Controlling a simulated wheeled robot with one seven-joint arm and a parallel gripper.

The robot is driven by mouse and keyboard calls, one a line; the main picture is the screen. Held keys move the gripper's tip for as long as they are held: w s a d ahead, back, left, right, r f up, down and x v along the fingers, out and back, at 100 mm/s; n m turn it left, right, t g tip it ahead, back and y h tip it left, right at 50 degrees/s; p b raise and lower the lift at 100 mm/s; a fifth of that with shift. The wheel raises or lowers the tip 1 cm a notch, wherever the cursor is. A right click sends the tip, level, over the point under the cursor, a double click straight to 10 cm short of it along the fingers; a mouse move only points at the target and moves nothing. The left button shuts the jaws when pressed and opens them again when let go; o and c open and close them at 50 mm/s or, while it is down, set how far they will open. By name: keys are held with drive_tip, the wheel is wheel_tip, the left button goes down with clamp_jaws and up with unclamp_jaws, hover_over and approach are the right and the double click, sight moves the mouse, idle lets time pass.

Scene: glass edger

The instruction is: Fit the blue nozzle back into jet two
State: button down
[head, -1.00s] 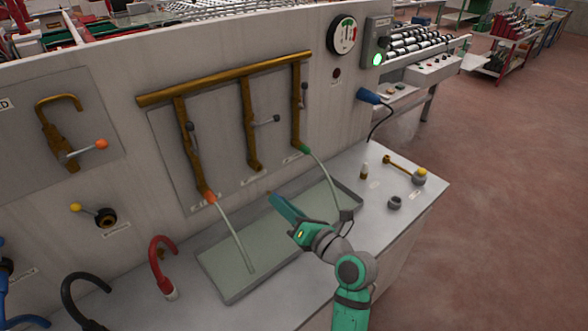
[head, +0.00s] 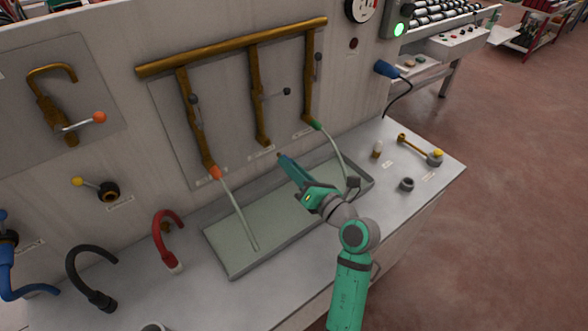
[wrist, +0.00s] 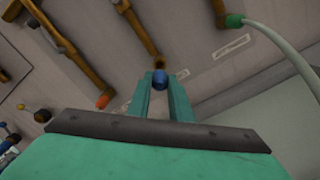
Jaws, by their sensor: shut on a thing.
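My gripper (head: 283,159) is shut on the blue nozzle (wrist: 160,79), which shows between the two teal fingertips in the wrist view. In the head view the nozzle is too small to make out clearly. The middle brass jet pipe (head: 258,95) has a bare lower end. That end (wrist: 158,63) shows just beyond the nozzle in the wrist view, nearly in line with it. I cannot tell whether they touch; in the head view the fingertips look slightly right of and below the pipe end.
The left pipe has an orange nozzle (head: 215,172) and the right pipe a green one (head: 316,125), each with a pale stream running to the shallow tray (head: 228,272). The middle pipe's grey lever (head: 286,91) sticks out above my gripper. A small bottle (head: 377,149) stands right of the tray.

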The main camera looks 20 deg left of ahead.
sight(278, 154)
drive_tip(key=shift+x, duration=2.2)
drive_tip(key=shift+x, duration=1.5)
drive_tip(key=c, duration=1.5)
unclamp_jaws()
drive_tip(key=v, duration=1)
drive_tip(key=shift+s+d, duration=0.25)
